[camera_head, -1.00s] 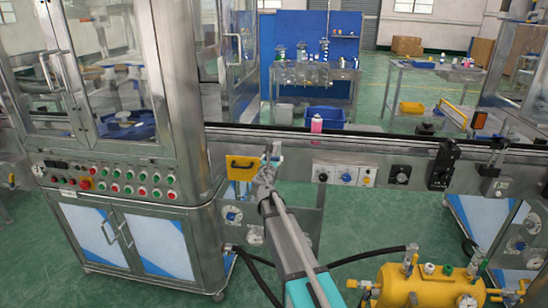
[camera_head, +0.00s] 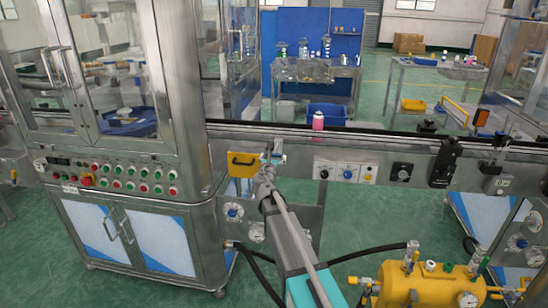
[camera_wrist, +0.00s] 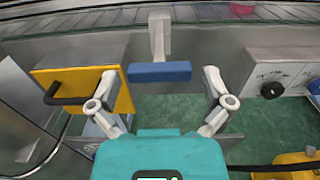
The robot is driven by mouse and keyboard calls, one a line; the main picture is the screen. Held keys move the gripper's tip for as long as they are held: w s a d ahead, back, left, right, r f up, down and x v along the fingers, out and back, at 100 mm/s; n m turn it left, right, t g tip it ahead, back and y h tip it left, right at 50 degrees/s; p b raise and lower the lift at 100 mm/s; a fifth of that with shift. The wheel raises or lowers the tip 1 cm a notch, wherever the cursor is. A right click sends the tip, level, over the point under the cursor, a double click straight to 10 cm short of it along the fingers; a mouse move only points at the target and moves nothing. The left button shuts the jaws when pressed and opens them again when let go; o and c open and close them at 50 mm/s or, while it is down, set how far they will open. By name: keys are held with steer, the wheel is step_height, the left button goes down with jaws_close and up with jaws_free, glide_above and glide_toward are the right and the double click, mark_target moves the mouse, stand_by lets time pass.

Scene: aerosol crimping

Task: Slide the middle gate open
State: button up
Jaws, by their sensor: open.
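A blue bar handle (camera_wrist: 160,71) on a pale grey stem (camera_wrist: 158,35) stands out from the front of the conveyor rail in the wrist view. I cannot tell for sure whether this is the middle gate's handle. In the head view the pale bracket (camera_head: 279,147) shows small, just above my gripper. My gripper (camera_wrist: 160,78) is open, one finger on each side of the blue bar, with clear gaps and no visible contact. It also shows in the head view (camera_head: 264,174). The gate's own panel cannot be made out.
A yellow plate with a black handle (camera_wrist: 112,82) is close to my left finger. A knob panel (camera_wrist: 282,76) is at the right. A pink can (camera_head: 318,121) stands on the conveyor (camera_head: 380,138). A yellow tank (camera_head: 412,288) and black hoses are at lower right.

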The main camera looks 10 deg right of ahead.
steer(key=v, duration=1.1)
steer(key=shift+s, duration=0.2)
steer(key=s+d+f+m+g+h, duration=0.2)
steer(key=s+d+f+m+g, duration=0.85)
steer(key=m, duration=0.85)
steer(key=s+f+m+g+y, duration=0.4)
steer(key=s+f+m, duration=0.2)
steer(key=s+m, duration=0.3)
steer(key=s+a+f+m+g+y, duration=0.2)
steer(key=s+a+m+g+y, duration=0.15)
steer(key=s, duration=0.45)
step_height(320, 180, up, 14)
steer(key=p, duration=1.4)
steer(key=shift+a+m+t, duration=0.4)
steer(key=shift+a+m, duration=0.05)
steer(key=shift+a, duration=0.05)
